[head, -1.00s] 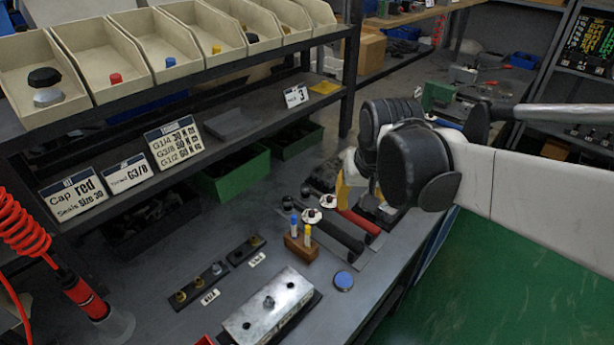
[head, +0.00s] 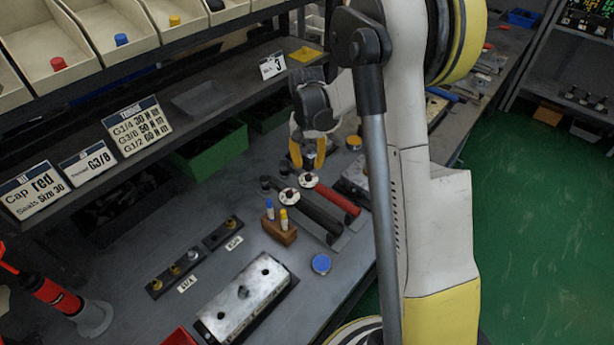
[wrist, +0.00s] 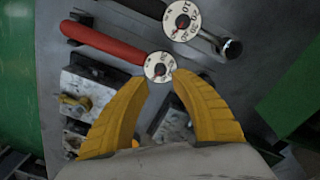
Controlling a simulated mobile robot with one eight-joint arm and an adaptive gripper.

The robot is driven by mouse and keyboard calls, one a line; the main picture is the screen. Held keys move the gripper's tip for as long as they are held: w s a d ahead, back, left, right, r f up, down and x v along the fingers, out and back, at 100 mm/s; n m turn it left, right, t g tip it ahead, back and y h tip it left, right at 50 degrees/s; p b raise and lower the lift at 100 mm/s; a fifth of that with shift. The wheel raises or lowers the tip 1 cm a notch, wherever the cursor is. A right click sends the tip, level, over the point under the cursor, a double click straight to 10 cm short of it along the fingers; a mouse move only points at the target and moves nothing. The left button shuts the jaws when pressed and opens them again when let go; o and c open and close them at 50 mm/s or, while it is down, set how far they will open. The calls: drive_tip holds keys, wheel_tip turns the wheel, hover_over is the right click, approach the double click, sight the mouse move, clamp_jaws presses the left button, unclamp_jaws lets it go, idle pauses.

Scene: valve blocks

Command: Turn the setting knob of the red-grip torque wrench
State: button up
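The red-grip torque wrench (head: 338,201) lies on the bench, with a white numbered setting knob (head: 308,180) at its far end. In the wrist view its red grip (wrist: 103,41) runs to the upper left and its knob (wrist: 159,66) sits just beyond the fingertips, roughly centred between them. My gripper (head: 308,166) points down near the knob end; its yellow fingers are spread apart, also in the wrist view (wrist: 160,80), with nothing between them. I cannot tell the exact height above the knob. A black-grip wrench (head: 320,222) with a similar knob (wrist: 182,17) lies alongside.
A wooden block with blue and yellow pens (head: 279,232), a blue disc (head: 321,264) and a metal valve block (head: 243,295) are nearer on the bench. A shelf with signs (head: 138,130) and a green bin (head: 212,152) stand to the left. Metal blocks lie close behind the wrench.

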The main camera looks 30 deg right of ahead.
sight(308, 176)
wheel_tip(308, 176, down, 6)
drive_tip(key=shift+b, duration=0.75)
clamp_jaws()
